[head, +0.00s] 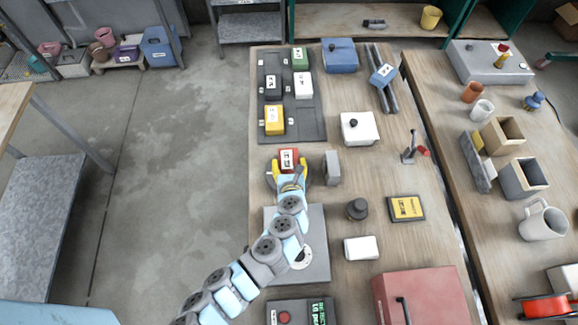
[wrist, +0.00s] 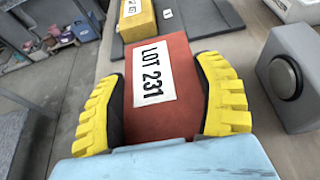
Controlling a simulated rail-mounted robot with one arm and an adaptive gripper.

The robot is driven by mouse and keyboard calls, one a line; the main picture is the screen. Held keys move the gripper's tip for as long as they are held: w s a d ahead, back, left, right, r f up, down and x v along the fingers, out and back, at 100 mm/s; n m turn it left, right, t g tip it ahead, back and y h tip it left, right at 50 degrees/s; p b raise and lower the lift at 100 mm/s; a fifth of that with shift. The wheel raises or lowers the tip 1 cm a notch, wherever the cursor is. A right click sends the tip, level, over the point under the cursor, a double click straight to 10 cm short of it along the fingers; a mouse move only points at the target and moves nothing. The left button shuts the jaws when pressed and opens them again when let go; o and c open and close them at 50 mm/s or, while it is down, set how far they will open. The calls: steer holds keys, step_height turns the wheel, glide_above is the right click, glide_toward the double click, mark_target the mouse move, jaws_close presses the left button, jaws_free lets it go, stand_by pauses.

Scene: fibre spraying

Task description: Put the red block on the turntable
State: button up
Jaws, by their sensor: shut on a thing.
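The red block (head: 289,158) carries a white label, which reads LOT 231 in the wrist view (wrist: 180,110). My gripper (head: 288,170) is shut on it, with the yellow ribbed fingers on either side of the block in the wrist view (wrist: 163,100). In the head view the block is just in front of the dark rack. I cannot tell whether it touches the table. A grey plate (head: 318,220) lies nearer on the table with a pale round disc (head: 302,258) on it, likely the turntable, partly hidden by my arm.
The dark rack (head: 306,128) holds yellow (head: 274,120), black (head: 273,86), white (head: 304,85) and green (head: 300,57) blocks. A grey box with a round front (head: 332,168) stands close to the right of my gripper. A black knob (head: 357,209) and a red case (head: 420,295) are further right.

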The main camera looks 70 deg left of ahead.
steer(key=shift+f, duration=0.95)
steer(key=shift+f, duration=0.1)
steer(key=o, duration=1.3)
steer(key=shift+c, duration=0.2)
steer(key=shift+r, duration=0.2)
steer(key=b+v, duration=0.1)
steer(key=v, duration=1.1)
